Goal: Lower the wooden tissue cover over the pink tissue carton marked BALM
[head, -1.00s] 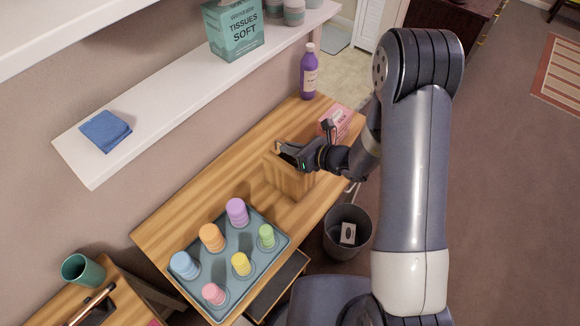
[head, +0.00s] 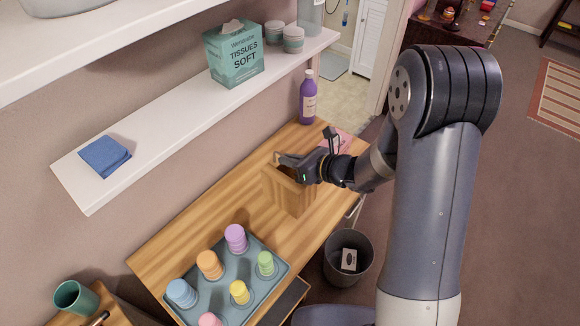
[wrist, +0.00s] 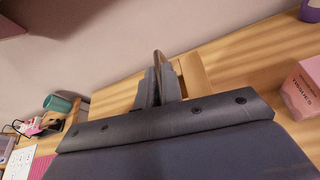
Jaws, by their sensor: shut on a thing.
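The wooden tissue cover (head: 289,195) is a box of light wood at the middle of the wooden counter in the head view. My gripper (head: 284,161) is shut on its top edge. In the wrist view the fingers (wrist: 160,82) pinch a thin wall, with part of the cover (wrist: 194,74) beside them. I cannot tell whether its underside touches the counter. The pink tissue carton (head: 345,138) stands behind my wrist in the head view, mostly hidden. In the wrist view the pink carton (wrist: 304,88) is at the right edge, apart from the cover; its lettering is unclear.
A grey-blue tray (head: 222,262) with several coloured cups sits at the counter's near end. A purple bottle (head: 308,102) stands at the far end. A teal tissue box (head: 235,55) is on the white shelf (head: 180,125) above. A bin (head: 348,258) stands beside the counter.

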